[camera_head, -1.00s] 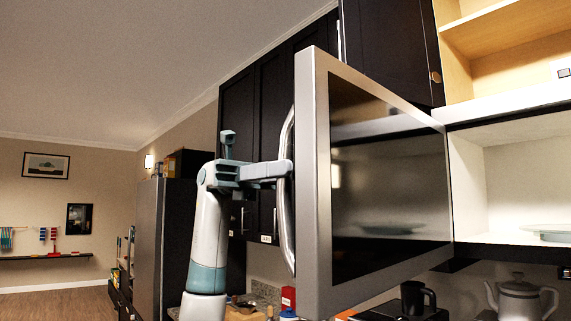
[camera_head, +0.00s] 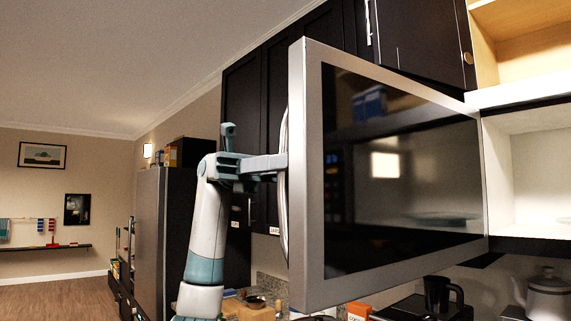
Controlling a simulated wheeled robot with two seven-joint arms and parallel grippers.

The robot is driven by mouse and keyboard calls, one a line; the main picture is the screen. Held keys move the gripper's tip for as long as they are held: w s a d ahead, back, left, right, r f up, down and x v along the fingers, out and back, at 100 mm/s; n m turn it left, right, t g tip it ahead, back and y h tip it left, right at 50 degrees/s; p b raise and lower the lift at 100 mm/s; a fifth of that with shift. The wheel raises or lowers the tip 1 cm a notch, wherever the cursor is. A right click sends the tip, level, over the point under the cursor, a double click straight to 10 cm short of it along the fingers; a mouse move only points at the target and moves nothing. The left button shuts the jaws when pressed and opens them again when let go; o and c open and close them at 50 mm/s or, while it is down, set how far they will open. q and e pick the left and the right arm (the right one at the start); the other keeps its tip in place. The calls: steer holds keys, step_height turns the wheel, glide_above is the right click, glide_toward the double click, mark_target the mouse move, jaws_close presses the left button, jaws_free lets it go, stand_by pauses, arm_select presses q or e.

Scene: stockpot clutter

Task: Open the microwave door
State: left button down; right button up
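The microwave door (camera_head: 306,180), a silver frame around a dark glass panel, stands swung wide open toward me in the middle of the head view. The bright microwave interior (camera_head: 535,180) shows behind its hinge side at the right. The curved metal door handle (camera_head: 284,190) is on the door's far face at its left edge. My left gripper (camera_head: 278,166) reaches from the left to the handle. Its fingertips are at the handle and partly hidden behind the door edge, so I cannot tell whether they are closed on it. My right gripper is out of view.
Dark cabinets (camera_head: 418,45) are above and behind the door. A black coffee pot (camera_head: 440,294) and a white kettle (camera_head: 547,295) stand below at the right. A tall fridge (camera_head: 150,235) is at the left, with open floor (camera_head: 50,300) beyond.

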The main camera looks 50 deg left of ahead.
arm_select(q)
steer(key=c, duration=1.6)
jaws_free()
steer(key=shift+a, duration=0.15)
steer(key=shift+a, duration=0.55)
steer(key=shift+s+a+p, duration=0.15)
steer(key=shift+a+p, duration=1.4)
steer(key=shift+a, duration=1.15)
steer(key=shift+s+a+p, duration=0.2)
steer(key=shift+a+p, duration=1.35)
steer(key=shift+a, duration=1.1)
steer(key=shift+s+a+p, duration=0.15)
steer(key=shift+a+p, duration=1.4)
steer(key=shift+a, duration=1.15)
steer(key=shift+a+r, duration=0.1)
